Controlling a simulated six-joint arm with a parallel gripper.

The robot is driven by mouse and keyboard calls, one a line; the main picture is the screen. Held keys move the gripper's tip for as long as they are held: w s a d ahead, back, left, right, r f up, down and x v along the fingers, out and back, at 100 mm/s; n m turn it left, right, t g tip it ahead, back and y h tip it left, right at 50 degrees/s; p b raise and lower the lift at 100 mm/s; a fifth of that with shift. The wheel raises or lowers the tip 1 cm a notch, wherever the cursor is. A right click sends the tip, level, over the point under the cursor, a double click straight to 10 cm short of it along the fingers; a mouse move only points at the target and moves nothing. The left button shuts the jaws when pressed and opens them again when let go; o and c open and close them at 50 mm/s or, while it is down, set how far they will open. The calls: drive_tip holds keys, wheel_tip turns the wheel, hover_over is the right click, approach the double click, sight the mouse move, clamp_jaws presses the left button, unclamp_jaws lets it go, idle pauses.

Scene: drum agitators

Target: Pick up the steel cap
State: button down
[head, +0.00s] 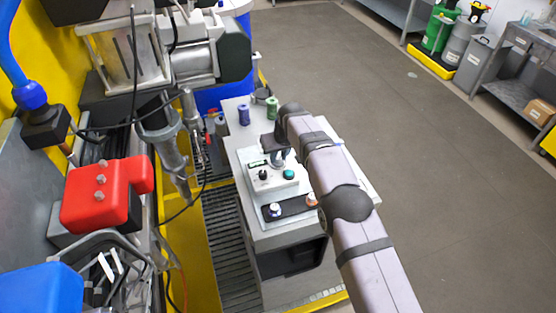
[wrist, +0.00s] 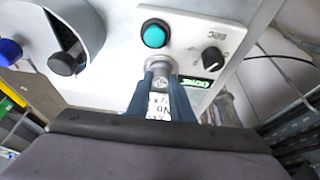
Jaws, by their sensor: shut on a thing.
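My gripper (wrist: 161,76) is shut on the steel cap (wrist: 159,66), a small round silver piece between the two dark blue fingertips. The cap is close to the face of a white control box (wrist: 185,30), near its teal button (wrist: 154,34); I cannot tell whether it touches the box. In the head view my gripper (head: 279,160) points down over the control box (head: 285,183), behind its teal button (head: 289,174).
The box has a black selector knob (wrist: 208,57) and a green display (wrist: 196,84). Machinery crowds the left.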

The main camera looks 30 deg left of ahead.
sight(279, 159)
drive_tip(key=shift+r, duration=0.15)
drive_tip(key=shift+r+b, duration=1.3)
drive_tip(key=shift+r, duration=0.3)
drive_tip(key=b, duration=0.2)
drive_tip(key=s+d+b, duration=0.1)
drive_tip(key=b, duration=0.2)
drive_tip(key=shift+s+d+f+b, duration=0.2)
drive_tip(key=shift+d+f+b, duration=0.05)
drive_tip(key=shift+f+b, duration=0.05)
drive_tip(key=s+d+b, duration=1.1)
drive_tip(key=shift+s+d+r, duration=0.1)
drive_tip(key=shift+s+r, duration=0.05)
drive_tip(key=shift+r, duration=0.2)
